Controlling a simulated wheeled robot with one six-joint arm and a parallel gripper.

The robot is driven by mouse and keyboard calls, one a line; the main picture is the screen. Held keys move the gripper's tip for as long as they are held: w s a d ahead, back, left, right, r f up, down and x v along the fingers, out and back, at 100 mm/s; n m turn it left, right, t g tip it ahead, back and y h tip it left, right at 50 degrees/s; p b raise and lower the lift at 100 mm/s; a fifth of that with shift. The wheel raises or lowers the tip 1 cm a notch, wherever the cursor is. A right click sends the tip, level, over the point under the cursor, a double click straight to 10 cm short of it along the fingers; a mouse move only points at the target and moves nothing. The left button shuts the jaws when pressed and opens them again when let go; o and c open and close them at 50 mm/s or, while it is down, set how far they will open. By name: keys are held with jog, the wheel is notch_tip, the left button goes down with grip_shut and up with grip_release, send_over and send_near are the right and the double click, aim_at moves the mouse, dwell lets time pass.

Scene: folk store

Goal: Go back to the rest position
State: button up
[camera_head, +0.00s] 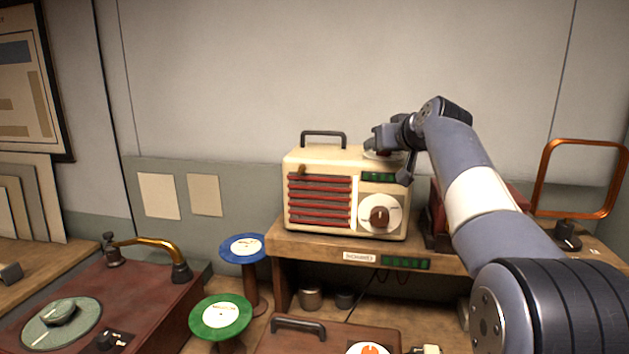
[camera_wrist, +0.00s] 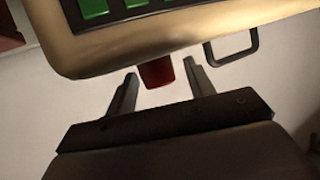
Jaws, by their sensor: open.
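My gripper (camera_head: 385,142) is at the top right of a cream radio (camera_head: 319,166) in the head view, close to its upper edge. The head view does not show whether it touches the radio. In the wrist view, my gripper (camera_wrist: 159,72) has its two fingers spread apart. A dark red piece (camera_wrist: 156,74) shows between them with gaps on both sides, below the radio's tan edge (camera_wrist: 190,40). A handle (camera_wrist: 235,52) and green panels (camera_wrist: 95,8) show there too. My arm comes in from the lower right of the head view.
The radio stands on a wooden shelf (camera_head: 300,246). An orange frame (camera_head: 543,178) and a black knob (camera_head: 566,232) are at right. A blue-topped stand (camera_head: 236,254), a green-topped stand (camera_head: 212,330) and a red turntable cabinet (camera_head: 135,290) are at left. The wall above is clear.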

jog(key=shift+d+n+g+y, duration=0.1)
jog(key=shift+n+g+y, duration=0.6)
jog(key=shift+n+y, duration=0.75)
jog(key=n+g+y+p, duration=0.1)
jog(key=n+g+y, duration=0.1)
jog(key=n+y, duration=0.1)
jog(key=shift+r+n+g+y+p, duration=0.1)
jog(key=shift+n+g+y+p, duration=0.2)
jog(key=shift+p, duration=0.1)
jog(key=b+v, duration=0.1)
jog(key=v, duration=0.3)
jog(key=shift+s+d, duration=0.15)
jog(key=shift+s, duration=0.05)
jog(key=shift+s+r, duration=0.1)
